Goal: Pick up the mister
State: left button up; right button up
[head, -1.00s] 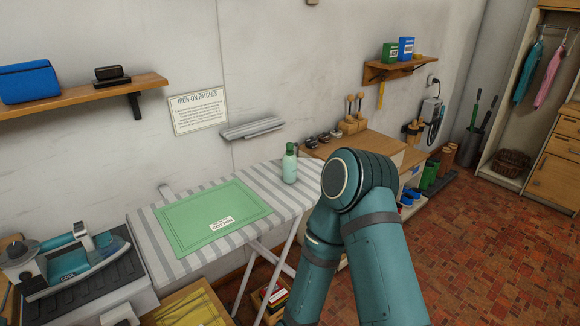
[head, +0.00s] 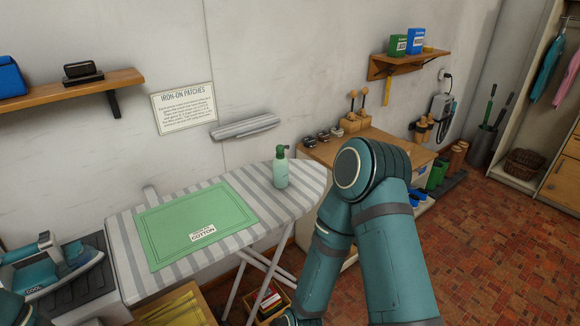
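The mister (head: 280,172) is a small light-green bottle with a darker green spray head. It stands upright near the right end of the striped ironing board (head: 128,262). Nothing is touching it. My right arm is bent in front of the view, to the right of the mister, and its gripper is out of the picture. A bit of teal at the lower left edge may be part of my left arm; my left gripper is not in view.
A green mat (head: 182,222) with a label lies on the board. A teal iron (head: 62,268) rests on a dark stand at the left. A wooden bench (head: 335,150) stands behind the board's right end. Shelves hang on the wall, and the red tiled floor (head: 490,235) is open at right.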

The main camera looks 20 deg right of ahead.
aim_at(280, 163)
jog(key=i+l, duration=0.15)
jog(key=l, duration=0.2)
jog(key=i+l, duration=0.1)
jog(key=l, duration=0.25)
jog(key=i+l, duration=0.15)
jog(key=l, duration=0.2)
jog(key=i+l, duration=0.15)
jog(key=l, duration=0.25)
jog(key=i+l, duration=0.15)
jog(key=l, duration=0.2)
jog(key=i+l, duration=0.1)
jog(key=l, duration=0.25)
jog(key=i+l, duration=0.15)
jog(key=l, duration=0.2)
jog(key=i+l, duration=0.15)
jog(key=l, duration=0.2)
